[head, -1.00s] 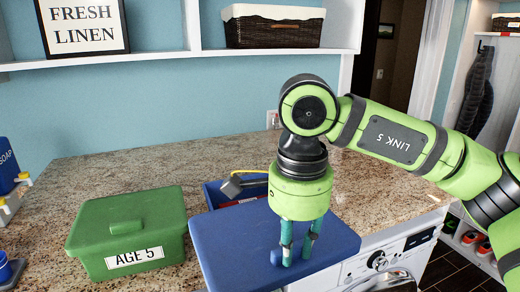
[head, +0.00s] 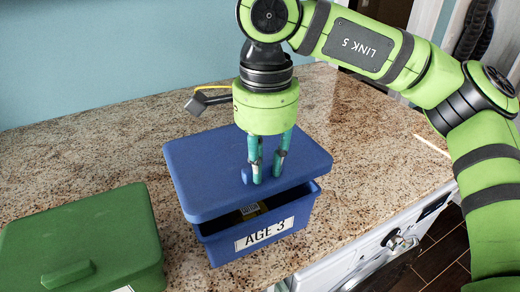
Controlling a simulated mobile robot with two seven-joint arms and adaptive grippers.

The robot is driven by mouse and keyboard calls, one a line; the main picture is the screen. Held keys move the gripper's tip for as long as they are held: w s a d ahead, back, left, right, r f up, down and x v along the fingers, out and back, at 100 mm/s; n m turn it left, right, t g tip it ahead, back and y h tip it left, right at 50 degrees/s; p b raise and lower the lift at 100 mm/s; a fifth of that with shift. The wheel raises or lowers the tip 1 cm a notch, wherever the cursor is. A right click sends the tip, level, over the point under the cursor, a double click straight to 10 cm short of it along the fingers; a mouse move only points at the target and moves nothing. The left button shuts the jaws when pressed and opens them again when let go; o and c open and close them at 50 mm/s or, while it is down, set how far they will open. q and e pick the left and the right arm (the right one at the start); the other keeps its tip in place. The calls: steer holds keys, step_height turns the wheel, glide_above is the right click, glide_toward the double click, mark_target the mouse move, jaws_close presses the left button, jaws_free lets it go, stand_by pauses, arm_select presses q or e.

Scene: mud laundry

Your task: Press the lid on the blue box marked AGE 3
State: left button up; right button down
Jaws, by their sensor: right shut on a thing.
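The blue box (head: 225,247) marked AGE 3 stands on the granite counter in the head view, label facing me. The flat blue lid (head: 205,165) is over it, held by my right gripper (head: 267,176), whose fingers point down and are shut on the lid's small handle (head: 247,176). The lid covers most of the opening. A dark gap shows between the lid's front edge and the box rim, with something yellowish inside. The lid looks raised and a little off to the left and back. The far rim is hidden under the lid. My left gripper is out of view.
A green lidded box (head: 100,235) stands at the lower left, its label mostly cut off. The counter (head: 95,150) is clear behind and left of the blue box. A white front-loading machine (head: 360,255) is below the counter edge at right.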

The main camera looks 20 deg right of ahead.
mark_target(264, 178)
steer(key=shift+s+f, duration=0.25)
steer(key=shift+f, duration=0.05)
steer(key=shift+s+f+b, duration=0.1)
steer(key=shift+f+b, duration=0.2)
steer(key=shift+b, duration=0.05)
steer(key=f+b, duration=0.2)
steer(key=f, duration=0.1)
steer(key=f+b, duration=0.1)
steer(key=shift+w+f, duration=0.2)
steer(key=shift+w, duration=0.1)
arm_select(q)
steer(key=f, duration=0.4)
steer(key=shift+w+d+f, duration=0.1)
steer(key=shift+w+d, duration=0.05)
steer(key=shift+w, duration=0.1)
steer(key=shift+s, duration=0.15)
arm_select(e)
steer(key=shift+w, duration=0.1)
arm_select(q)
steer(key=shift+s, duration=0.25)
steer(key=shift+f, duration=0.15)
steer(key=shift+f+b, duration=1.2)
steer(key=shift+b, duration=0.25)
arm_select(e)
steer(key=shift+f, duration=0.9)
